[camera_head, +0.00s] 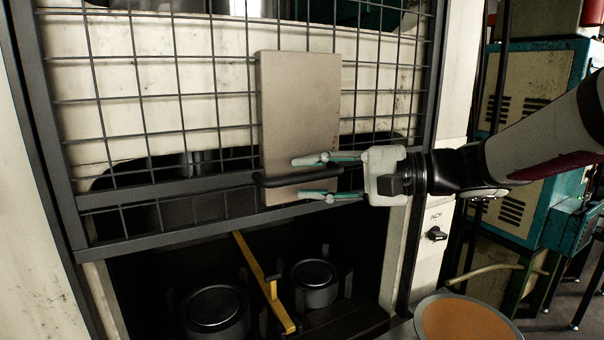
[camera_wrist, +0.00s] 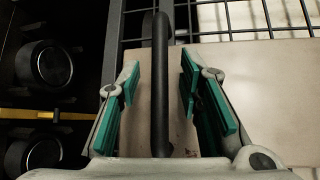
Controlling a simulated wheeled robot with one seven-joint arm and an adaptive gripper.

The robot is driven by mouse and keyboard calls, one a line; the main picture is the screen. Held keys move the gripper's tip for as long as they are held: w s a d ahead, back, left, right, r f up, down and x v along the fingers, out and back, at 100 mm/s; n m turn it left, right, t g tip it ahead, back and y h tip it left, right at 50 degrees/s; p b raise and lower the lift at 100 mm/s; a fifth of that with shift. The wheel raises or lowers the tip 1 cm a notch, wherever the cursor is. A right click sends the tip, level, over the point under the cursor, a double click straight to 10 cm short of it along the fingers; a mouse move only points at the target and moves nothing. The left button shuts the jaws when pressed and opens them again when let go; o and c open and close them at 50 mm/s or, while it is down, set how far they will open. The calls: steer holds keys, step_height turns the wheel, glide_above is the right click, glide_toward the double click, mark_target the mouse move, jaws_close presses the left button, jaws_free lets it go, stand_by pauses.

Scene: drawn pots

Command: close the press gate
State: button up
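The press gate (camera_head: 222,94) is a dark wire-mesh frame across the press front, with a flat beige plate (camera_head: 300,95) on it. The gate is part-way down; its lower bar crosses above an open gap. A black bar handle (camera_head: 282,179) runs across the lower part of the plate. My gripper (camera_head: 328,176) comes from the right, with its green-padded fingers apart above and below the handle's right part. In the wrist view the handle (camera_wrist: 161,85) lies between the open fingers, with a gap on both sides.
In the dark opening below the gate stand round dark pots (camera_head: 316,283) and a yellow bar (camera_head: 264,283). A knob (camera_head: 436,234) is on the right post. An orange-topped round container (camera_head: 462,320) stands at the lower right. A teal machine (camera_head: 520,140) stands behind my arm.

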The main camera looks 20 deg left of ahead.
steer(key=shift+s+a+f, duration=0.1)
steer(key=shift+s+a, duration=0.05)
steer(key=shift+a, duration=0.8)
jaws_close()
